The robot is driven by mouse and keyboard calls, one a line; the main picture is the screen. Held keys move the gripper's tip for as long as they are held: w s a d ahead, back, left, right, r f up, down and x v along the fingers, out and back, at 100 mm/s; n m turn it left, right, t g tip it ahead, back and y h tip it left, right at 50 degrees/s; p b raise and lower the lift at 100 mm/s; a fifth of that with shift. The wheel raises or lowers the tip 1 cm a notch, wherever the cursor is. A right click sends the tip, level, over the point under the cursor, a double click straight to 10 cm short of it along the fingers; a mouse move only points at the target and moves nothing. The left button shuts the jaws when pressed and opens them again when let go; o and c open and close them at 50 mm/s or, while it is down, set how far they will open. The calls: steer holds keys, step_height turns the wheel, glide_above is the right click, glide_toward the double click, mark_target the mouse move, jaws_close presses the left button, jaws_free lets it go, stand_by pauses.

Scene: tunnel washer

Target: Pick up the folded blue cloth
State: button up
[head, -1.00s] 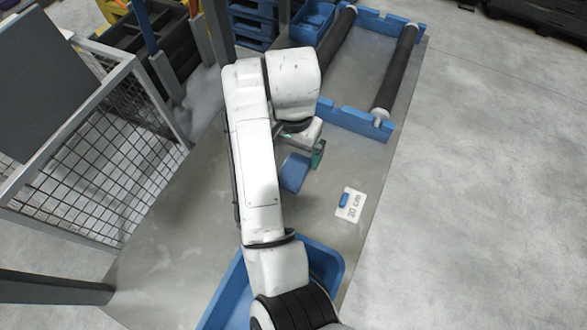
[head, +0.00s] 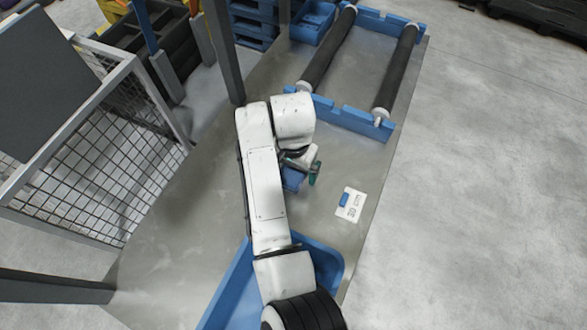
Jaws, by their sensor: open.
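The folded blue cloth (head: 292,180) lies on the grey worktop, partly hidden under my arm and gripper. The other finger is hidden, and I cannot tell whether the fingers touch the cloth.
A blue tray (head: 328,262) sits below my arm. A white card with a small blue piece (head: 350,204) lies to the right. Dark rollers on a blue frame (head: 340,112) stand at the back. A mesh fence (head: 100,165) is at left.

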steer(key=shift+c, duration=0.2)
steer(key=c, duration=1)
steer(key=shift+c, duration=0.2)
steer(key=shift+r, duration=0.1)
steer(key=shift+r, duration=0.4)
step_height(320, 180, up, 3)
steer(key=shift+s+f, duration=0.1)
steer(key=shift+f, duration=0.1)
steer(key=s+r, duration=0.1)
steer(key=r, duration=0.1)
steer(key=s+r+p, duration=0.1)
steer(key=s+r, duration=0.2)
steer(key=r, duration=0.1)
steer(key=shift+s+a, duration=0.25)
steer(key=shift+a, duration=0.05)
steer(key=s+r+p, duration=0.3)
steer(key=s+p, duration=0.2)
steer(key=s, duration=0.4)
steer(key=shift+a+r, duration=0.25)
steer(key=shift+a, duration=0.05)
